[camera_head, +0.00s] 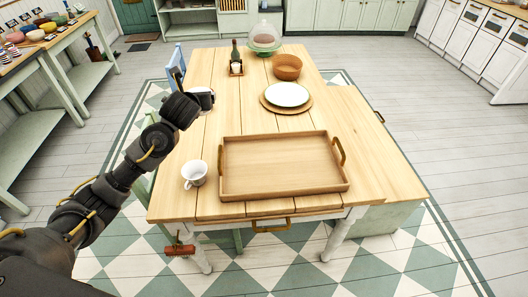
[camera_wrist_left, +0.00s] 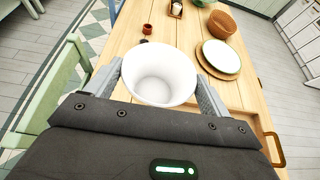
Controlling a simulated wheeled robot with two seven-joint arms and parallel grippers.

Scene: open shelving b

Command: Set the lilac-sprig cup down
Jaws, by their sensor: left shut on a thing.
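My left gripper (camera_wrist_left: 160,84) is shut on a white cup (camera_wrist_left: 160,75), which stands upright between the two grey fingers with its empty inside showing. No lilac sprig can be made out on it. In the head view this cup (camera_head: 207,97) is partly covered by my left gripper (camera_head: 202,96), at the left side of the wooden table (camera_head: 240,115). I cannot tell whether its base touches the table. A second white cup (camera_head: 195,174) stands on the table near the front left, beside the tray. My right gripper is not in view.
A wooden tray (camera_head: 283,168) with brass handles lies empty at the front. A white plate (camera_head: 287,94) on a round board, a brown bowl (camera_head: 287,67) and a glass dome (camera_head: 265,36) stand farther back. A small red vessel (camera_wrist_left: 147,30) stands beyond the held cup. The table between tray and plate is clear.

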